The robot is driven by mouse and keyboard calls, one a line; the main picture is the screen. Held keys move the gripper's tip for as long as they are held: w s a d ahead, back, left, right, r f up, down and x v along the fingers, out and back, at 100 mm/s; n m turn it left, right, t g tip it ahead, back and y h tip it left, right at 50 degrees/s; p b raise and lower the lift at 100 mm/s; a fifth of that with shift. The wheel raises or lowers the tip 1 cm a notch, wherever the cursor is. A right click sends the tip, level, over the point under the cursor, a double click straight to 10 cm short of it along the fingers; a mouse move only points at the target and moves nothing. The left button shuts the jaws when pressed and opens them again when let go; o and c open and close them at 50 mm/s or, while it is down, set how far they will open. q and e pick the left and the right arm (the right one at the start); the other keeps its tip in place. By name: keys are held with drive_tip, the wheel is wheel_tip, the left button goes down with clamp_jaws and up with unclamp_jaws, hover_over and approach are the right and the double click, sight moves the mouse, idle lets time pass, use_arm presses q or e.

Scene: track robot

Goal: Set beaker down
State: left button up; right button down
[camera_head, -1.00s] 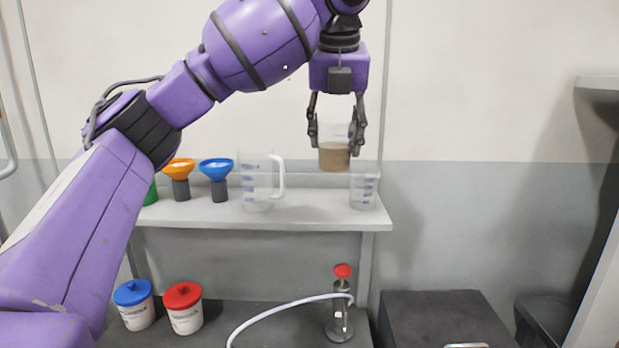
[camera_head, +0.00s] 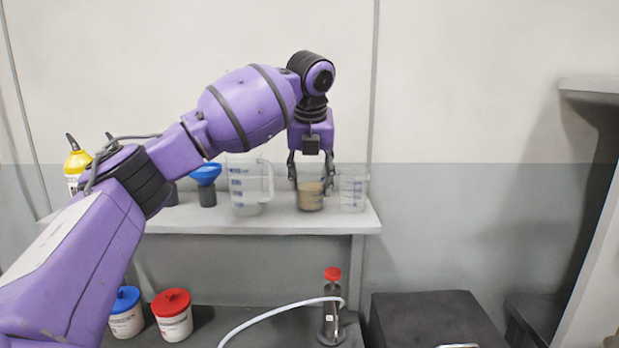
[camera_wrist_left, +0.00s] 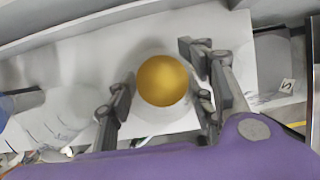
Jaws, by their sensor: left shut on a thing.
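A clear beaker with brown contents (camera_head: 310,196) is upright at the shelf (camera_head: 270,220), between a clear handled jug and a smaller clear beaker. My left gripper (camera_head: 311,178) is shut on this beaker from above. The wrist view looks down into the beaker (camera_wrist_left: 163,82), with its round brownish-yellow contents between the two fingers of the left gripper (camera_wrist_left: 165,95). The beaker's base appears level with the shelf top; I cannot tell whether it touches. My right gripper is in neither view.
The handled jug (camera_head: 245,188) stands close on the left and the smaller beaker (camera_head: 353,190) close on the right. A blue funnel (camera_head: 206,175) is farther left. Below are a blue-lidded jar (camera_head: 125,318), a red-lidded jar (camera_head: 173,318) and a red-topped device with a hose (camera_head: 331,315).

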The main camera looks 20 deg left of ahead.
use_arm(q)
drive_tip(key=shift+d+f, duration=0.1)
drive_tip(key=o, duration=1.4)
drive_tip(key=shift+o, duration=0.2)
drive_tip(key=v, duration=1.2)
